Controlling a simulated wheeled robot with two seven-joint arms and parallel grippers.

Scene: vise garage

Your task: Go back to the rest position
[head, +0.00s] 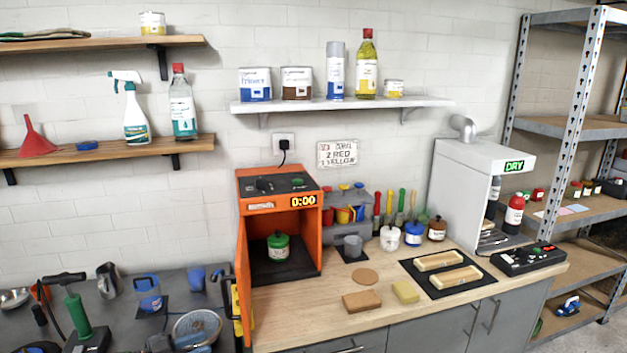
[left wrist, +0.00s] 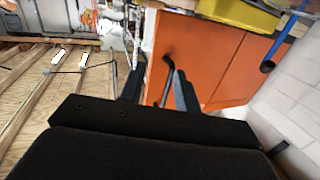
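My left gripper (left wrist: 158,72) shows in the left wrist view with its two dark fingers spread apart. It is open. A black bar handle (left wrist: 168,80) on an orange panel (left wrist: 215,60) appears between the fingers, with gaps on both sides; I cannot tell how far away it is. I cannot make out either gripper clearly in the head view, and my right gripper is not seen.
An orange oven (head: 246,212) stands on the wooden counter (head: 290,322) with its door (head: 243,285) open and a green pot (head: 278,246) inside. A grey dryer cabinet (head: 462,190) and metal rack (head: 580,125) are at right. A cluttered dark bench (head: 115,325) is at left.

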